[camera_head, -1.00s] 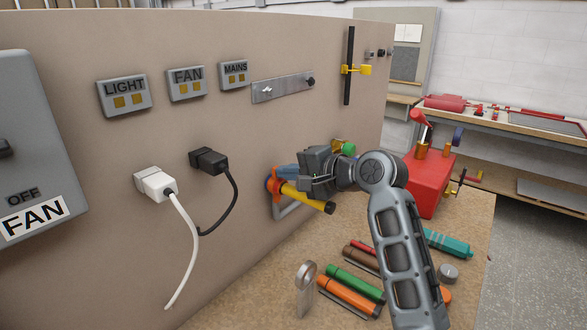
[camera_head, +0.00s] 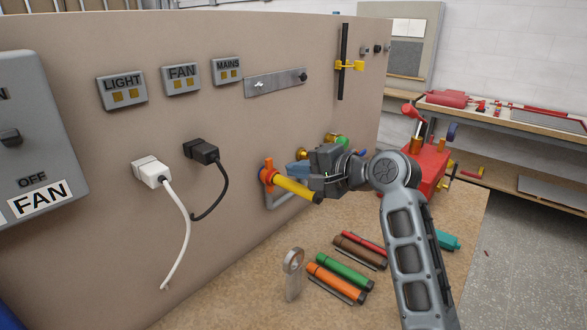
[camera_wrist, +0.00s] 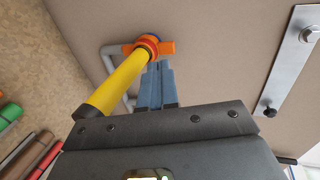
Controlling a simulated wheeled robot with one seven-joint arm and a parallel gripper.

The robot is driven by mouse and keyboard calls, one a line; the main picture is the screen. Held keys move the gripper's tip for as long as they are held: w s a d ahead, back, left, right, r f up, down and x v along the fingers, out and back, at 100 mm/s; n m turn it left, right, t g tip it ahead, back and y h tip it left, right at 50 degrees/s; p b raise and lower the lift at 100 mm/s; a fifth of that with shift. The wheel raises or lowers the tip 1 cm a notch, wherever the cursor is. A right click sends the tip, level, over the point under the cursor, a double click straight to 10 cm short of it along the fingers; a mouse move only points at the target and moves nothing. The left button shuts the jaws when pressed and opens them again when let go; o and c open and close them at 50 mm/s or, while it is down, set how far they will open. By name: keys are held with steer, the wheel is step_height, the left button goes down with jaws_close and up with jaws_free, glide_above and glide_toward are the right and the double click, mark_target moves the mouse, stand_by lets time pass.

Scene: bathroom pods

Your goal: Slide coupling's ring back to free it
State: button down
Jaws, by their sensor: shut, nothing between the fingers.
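The coupling is a yellow tube (camera_head: 296,188) with a black end, sticking out from the panel. An orange ring (camera_head: 267,174) with a side bar sits at its panel end; both also show in the wrist view, the tube (camera_wrist: 115,85) and the ring (camera_wrist: 148,42). My gripper (camera_head: 290,168) is beside the tube, near the ring. Its blue fingers (camera_wrist: 158,66) are shut together with nothing between them. Their tips point toward the panel, just below the ring's side bar in the wrist view. I cannot tell whether they touch it.
The upright panel (camera_head: 100,220) carries switches, a white plug (camera_head: 150,172) and a black plug (camera_head: 203,151) with hanging cables. Green (camera_head: 345,271) and orange (camera_head: 336,285) cylinders and a metal ring stand (camera_head: 293,272) are on the bench below. A red box (camera_head: 428,180) stands behind my arm.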

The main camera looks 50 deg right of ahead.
steer(key=v, duration=0.8)
steer(key=shift+s+b, duration=0.25)
steer(key=shift+b, duration=0.2)
steer(key=shift+r, duration=0.1)
steer(key=s+a+f+n+g+h, duration=0.1)
steer(key=s+a+f+n, duration=0.1)
steer(key=s+a+f, duration=0.5)
steer(key=s+a+f+n+h, duration=0.25)
steer(key=a+f, duration=0.35)
steer(key=f, duration=0.3)
steer(key=s+a+r+n+y, duration=0.1)
steer(key=s+a+n, duration=0.2)
steer(key=s, duration=0.3)
steer(key=s+a+n+y, duration=0.1)
steer(key=s+a+n, duration=0.2)
steer(key=s+n, duration=0.2)
steer(key=s+a+r+n+t+y, duration=0.1)
steer(key=s+a+n, duration=0.3)
steer(key=s, duration=0.5)
steer(key=shift+s+r+n, duration=0.25)
steer(key=shift+r+n, duration=0.15)
steer(key=shift+n, duration=0.15)
